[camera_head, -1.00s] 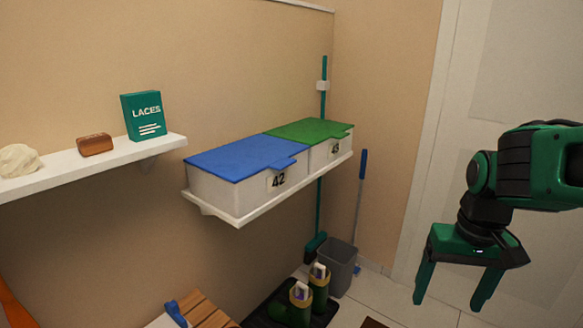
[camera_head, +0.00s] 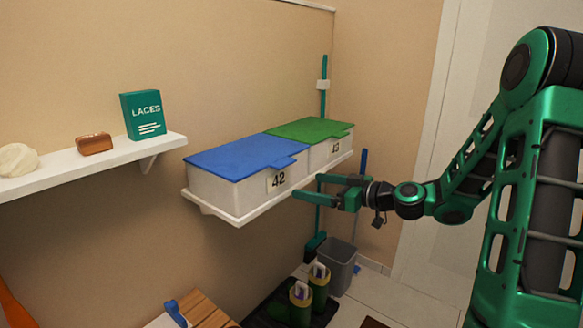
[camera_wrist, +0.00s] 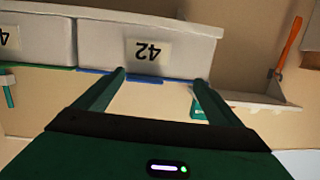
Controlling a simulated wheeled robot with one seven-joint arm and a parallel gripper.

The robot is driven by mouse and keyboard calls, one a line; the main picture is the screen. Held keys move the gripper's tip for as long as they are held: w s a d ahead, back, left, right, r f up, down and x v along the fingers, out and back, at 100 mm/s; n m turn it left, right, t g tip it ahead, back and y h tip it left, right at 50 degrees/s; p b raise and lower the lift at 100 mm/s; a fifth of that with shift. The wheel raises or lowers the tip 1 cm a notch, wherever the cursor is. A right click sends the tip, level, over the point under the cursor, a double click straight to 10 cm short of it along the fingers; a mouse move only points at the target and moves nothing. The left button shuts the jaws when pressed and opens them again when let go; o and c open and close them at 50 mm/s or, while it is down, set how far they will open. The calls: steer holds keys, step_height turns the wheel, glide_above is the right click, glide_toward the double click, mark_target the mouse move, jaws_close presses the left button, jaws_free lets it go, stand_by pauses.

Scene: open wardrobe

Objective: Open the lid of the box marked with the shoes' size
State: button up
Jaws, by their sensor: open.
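The white box marked 42 (camera_head: 222,192) has a shut blue lid (camera_head: 235,158) with a tab at its front. The white box marked 43 (camera_head: 325,155) stands beside it under a shut green lid (camera_head: 308,130). My gripper (camera_head: 320,189) is open and empty in front of the boxes, right of the 42 label (camera_head: 276,181). In the wrist view, the picture is upside down and the 42 box (camera_wrist: 185,42) lies ahead of the spread fingers. The green shoes (camera_head: 310,290) stand low by the bin; I cannot read a size on them.
The boxes rest on a white wall shelf (camera_head: 240,219). A left shelf (camera_head: 60,179) holds a LACES box (camera_head: 142,116), a brown brush (camera_head: 94,144) and a pale lump (camera_head: 18,160). A broom (camera_head: 323,100) and grey bin (camera_head: 338,262) stand behind and below my gripper.

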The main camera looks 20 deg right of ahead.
mark_target(289, 164)
steer(key=w+a+r, duration=0.1)
steer(key=w, duration=0.2)
steer(key=w+a+t, duration=0.1)
steer(key=w+a, duration=0.1)
steer(key=w, duration=0.2)
steer(key=w+a+r+t, duration=0.1)
steer(key=w, duration=0.2)
steer(key=shift+w+a+r, duration=0.15)
steer(key=shift+r, duration=0.2)
